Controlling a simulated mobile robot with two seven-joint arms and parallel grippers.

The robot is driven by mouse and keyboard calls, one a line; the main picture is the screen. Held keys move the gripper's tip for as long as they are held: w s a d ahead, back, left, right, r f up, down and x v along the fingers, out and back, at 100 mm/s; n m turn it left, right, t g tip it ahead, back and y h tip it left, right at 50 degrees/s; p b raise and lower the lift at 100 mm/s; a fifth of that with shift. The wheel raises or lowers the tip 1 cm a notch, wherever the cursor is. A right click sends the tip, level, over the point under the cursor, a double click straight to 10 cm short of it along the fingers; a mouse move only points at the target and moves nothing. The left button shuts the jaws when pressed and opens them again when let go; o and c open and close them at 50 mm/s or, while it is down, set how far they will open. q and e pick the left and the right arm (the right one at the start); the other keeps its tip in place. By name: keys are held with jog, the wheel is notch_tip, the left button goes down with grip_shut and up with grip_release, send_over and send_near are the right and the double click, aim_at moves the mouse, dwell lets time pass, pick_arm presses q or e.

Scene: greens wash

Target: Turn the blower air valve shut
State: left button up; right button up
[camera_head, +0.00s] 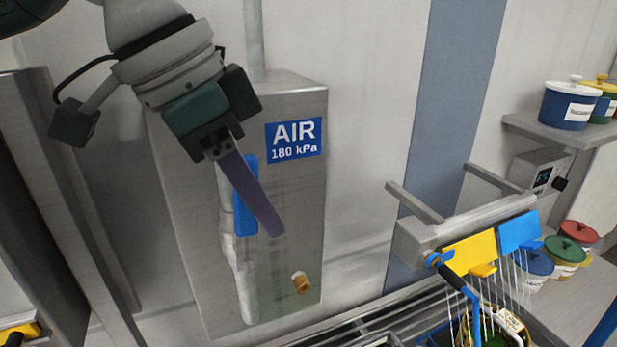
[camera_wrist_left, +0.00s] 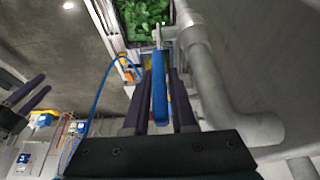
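The valve's blue lever handle (camera_head: 241,212) stands roughly upright along a pale pipe (camera_head: 246,287) on the front of the grey metal air cabinet, under a blue "AIR 180 kPa" sign (camera_head: 294,139). My left gripper (camera_head: 258,205) reaches down over the handle; one dark finger crosses in front of it. In the left wrist view, the blue handle (camera_wrist_left: 159,95) lies between the two spread fingers, with gaps visible beside it. The other finger is hidden in the head view. My right gripper (camera_wrist_left: 44,84) shows at the left edge of the wrist view, its fingers apart and empty.
A small brass fitting (camera_head: 301,282) sticks out low on the cabinet. To the right are a spray bar with yellow (camera_head: 470,251) and blue tags, a metal rack, and shelves with labelled lidded pots (camera_head: 568,106). Greens (camera_wrist_left: 147,18) fill a tray in the wrist view.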

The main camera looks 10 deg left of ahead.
pick_arm(q)
grip_shut()
jog(key=shift+r, duration=0.1)
dwell(1.1)
